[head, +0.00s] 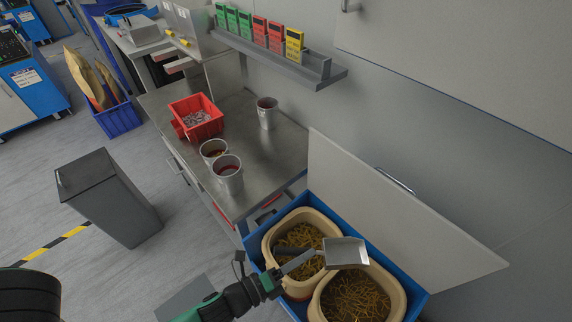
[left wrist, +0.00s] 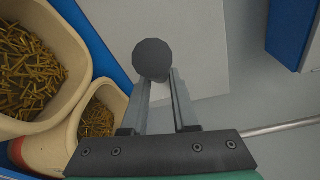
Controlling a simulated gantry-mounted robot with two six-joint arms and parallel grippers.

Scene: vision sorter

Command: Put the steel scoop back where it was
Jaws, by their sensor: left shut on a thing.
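The steel scoop (head: 346,253) shows in the head view with its flat, shiny pan over two tan tubs. My left gripper (head: 297,262) is shut on its handle, above the left tub. In the left wrist view a dark round end (left wrist: 153,59), apparently of the scoop's handle, sits at the tips of my gripper (left wrist: 158,82); the pan is hidden there. The left tub (head: 269,242) and the right tub (head: 402,296) hold brass-coloured pieces and stand in a blue crate (head: 418,299). My right gripper is not in view.
A pale raised panel (head: 390,205) stands behind the crate. A steel bench (head: 267,165) holds a red bin (head: 196,118) and three metal cups, one (head: 228,176) near its front edge. A wall shelf (head: 290,65) carries coloured cards. A grey cabinet (head: 115,205) stands on the floor at left.

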